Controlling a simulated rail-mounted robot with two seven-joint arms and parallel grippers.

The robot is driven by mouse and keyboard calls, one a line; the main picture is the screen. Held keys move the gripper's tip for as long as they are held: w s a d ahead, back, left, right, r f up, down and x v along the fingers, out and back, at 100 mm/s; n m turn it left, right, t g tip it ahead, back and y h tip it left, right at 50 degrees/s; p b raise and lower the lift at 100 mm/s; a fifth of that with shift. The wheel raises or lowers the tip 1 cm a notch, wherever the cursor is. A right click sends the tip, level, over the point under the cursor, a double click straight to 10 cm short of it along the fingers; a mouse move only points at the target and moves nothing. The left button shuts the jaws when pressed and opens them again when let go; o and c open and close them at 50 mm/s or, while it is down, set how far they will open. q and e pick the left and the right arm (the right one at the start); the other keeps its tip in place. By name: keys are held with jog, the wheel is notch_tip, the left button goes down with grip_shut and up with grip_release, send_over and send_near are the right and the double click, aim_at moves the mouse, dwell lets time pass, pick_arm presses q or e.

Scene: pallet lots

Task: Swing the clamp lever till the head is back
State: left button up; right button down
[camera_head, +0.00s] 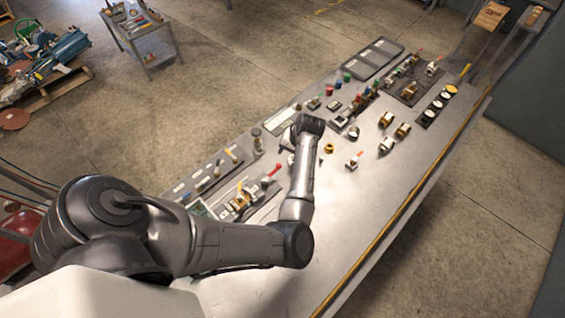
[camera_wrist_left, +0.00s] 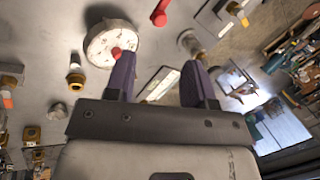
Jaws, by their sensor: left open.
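Several red-tipped levers stand on the bench, and I cannot tell for sure which belongs to the task's clamp. A white round disc (camera_wrist_left: 98,43) with a red tip is close by the left finger. My right gripper is not in view.
The metal bench (camera_head: 345,207) has free room along its right side, bordered by a yellow edge. Brass cylinders (camera_head: 402,130) stand right of my wrist. Dark panels with fittings line the far and left sides. A tool cart (camera_head: 148,40) stands beyond on the floor.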

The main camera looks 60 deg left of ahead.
aim_at(280, 164)
pick_arm(q)
jog(key=x, duration=1)
grip_shut()
dwell(0.4)
